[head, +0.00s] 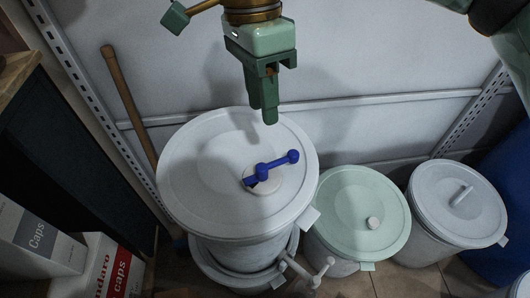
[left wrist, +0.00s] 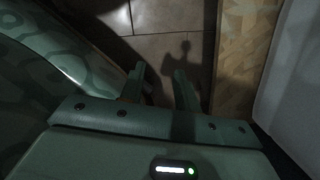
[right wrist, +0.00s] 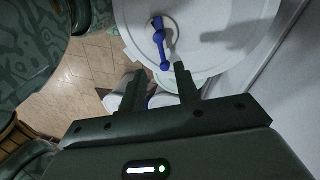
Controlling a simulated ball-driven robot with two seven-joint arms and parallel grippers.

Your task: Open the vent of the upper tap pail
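The upper tap pail (head: 200,170) is a large white drum with a round lid, stacked on another pale pail. On its lid is a blue vent lever (head: 278,164) over a small white round base (head: 264,183); the lever points toward the upper right in the head view. My right gripper (head: 269,116) is above the far part of the lid, fingers downward, apart from the lever. In the right wrist view, its fingers (right wrist: 160,76) are spread and empty, with the blue lever (right wrist: 159,42) beyond them. My left gripper (left wrist: 160,80) is open and empty above a tiled floor.
A lower pail (head: 215,270) stands beneath, with a pale tap (head: 322,270) near its front right. A green-lidded pail (head: 350,205) and a grey pail (head: 458,205) stand right. A wall rail (head: 370,100) runs behind; boxes (head: 100,268) and a wooden stick (head: 128,100) are left.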

